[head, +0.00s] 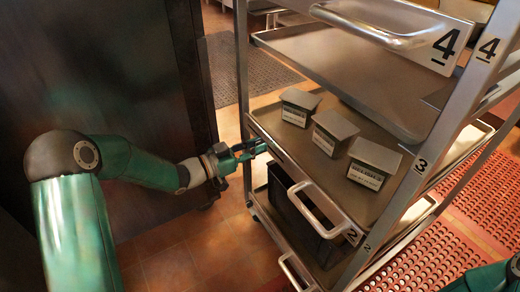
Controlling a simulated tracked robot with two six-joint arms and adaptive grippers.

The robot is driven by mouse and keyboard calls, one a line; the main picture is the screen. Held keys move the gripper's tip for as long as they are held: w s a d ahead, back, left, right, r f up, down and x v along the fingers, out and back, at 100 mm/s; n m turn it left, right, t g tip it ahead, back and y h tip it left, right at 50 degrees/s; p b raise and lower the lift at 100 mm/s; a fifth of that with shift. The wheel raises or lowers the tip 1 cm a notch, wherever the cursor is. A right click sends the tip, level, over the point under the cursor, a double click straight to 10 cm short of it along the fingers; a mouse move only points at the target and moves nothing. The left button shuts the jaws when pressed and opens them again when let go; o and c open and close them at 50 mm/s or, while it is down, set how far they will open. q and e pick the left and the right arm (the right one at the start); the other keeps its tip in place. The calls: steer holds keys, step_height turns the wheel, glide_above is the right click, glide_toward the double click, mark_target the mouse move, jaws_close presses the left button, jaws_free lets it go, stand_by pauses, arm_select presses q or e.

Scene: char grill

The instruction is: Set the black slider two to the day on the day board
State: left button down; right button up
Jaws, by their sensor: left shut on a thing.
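The black slider and the day board are not visible in this view. My right gripper is out of view; only a bit of green arm shows at the lower right corner.
A dark cabinet (90,70) stands left; a red mat (440,245) lies right.

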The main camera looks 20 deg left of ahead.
arm_select(q)
steer(key=c, duration=1.1)
jaws_free()
steer(key=shift+o, duration=0.3)
steer(key=shift+a, duration=0.1)
steer(key=v, duration=1.2)
steer(key=shift+d, duration=0.25)
